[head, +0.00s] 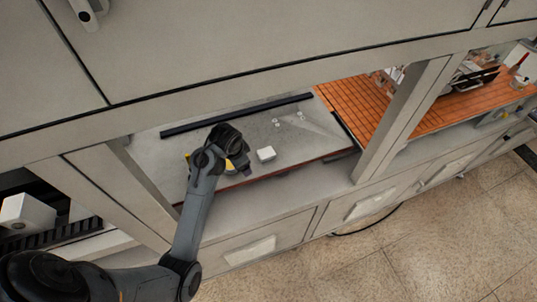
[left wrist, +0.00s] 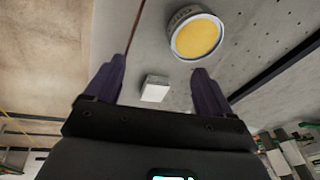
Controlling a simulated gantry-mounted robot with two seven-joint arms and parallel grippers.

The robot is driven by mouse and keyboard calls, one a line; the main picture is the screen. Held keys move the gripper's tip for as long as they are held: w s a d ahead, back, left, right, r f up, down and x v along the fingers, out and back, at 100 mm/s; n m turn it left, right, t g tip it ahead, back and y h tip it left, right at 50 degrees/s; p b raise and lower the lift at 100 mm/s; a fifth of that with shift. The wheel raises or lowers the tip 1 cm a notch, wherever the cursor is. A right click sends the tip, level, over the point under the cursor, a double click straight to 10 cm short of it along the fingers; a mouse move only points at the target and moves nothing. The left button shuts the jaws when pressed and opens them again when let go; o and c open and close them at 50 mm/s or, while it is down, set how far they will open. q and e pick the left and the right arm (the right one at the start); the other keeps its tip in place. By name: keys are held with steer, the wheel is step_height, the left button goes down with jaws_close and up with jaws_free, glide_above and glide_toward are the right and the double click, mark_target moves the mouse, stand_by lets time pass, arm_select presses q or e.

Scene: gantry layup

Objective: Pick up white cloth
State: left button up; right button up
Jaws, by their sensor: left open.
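The white cloth (head: 266,153) looks like a small folded white block. It lies on the grey worktop, just right of my left gripper (head: 241,165) in the head view. In the left wrist view the white cloth (left wrist: 154,93) shows between the two purple fingers of my left gripper (left wrist: 158,70), beyond them. The fingers are spread apart with nothing held between them. Whether they are at the cloth's height is hard to tell. My right gripper is not in view.
A round yellow-topped can (left wrist: 197,37) stands close by the cloth in the left wrist view. A long dark bar (head: 237,115) lies along the back of the grey worktop (head: 290,145). A frame post (head: 400,118) stands to the right, before an orange slatted surface (head: 345,98).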

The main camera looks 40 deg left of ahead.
arm_select(q)
steer(key=w+a+r+m+h, duration=0.1)
steer(key=w+r+m+h, duration=0.15)
steer(key=w, duration=0.55)
glide_above(266, 153)
steer(key=s+a, duration=0.1)
steer(key=s, duration=0.1)
step_height(266, 153, down, 4)
steer(key=shift+a+r, duration=0.1)
steer(key=shift+a, duration=0.05)
steer(key=shift+w+f, duration=0.25)
steer(key=shift+f, duration=0.3)
steer(key=shift+d+p+x, duration=0.15)
steer(key=shift+p+x, duration=0.15)
steer(key=shift+x, duration=0.7)
steer(key=shift+d+p+x, duration=0.1)
steer(key=shift+p+x, duration=0.2)
steer(key=shift+x, duration=0.75)
steer(key=shift+w+r, duration=0.15)
steer(key=c, duration=1.1)
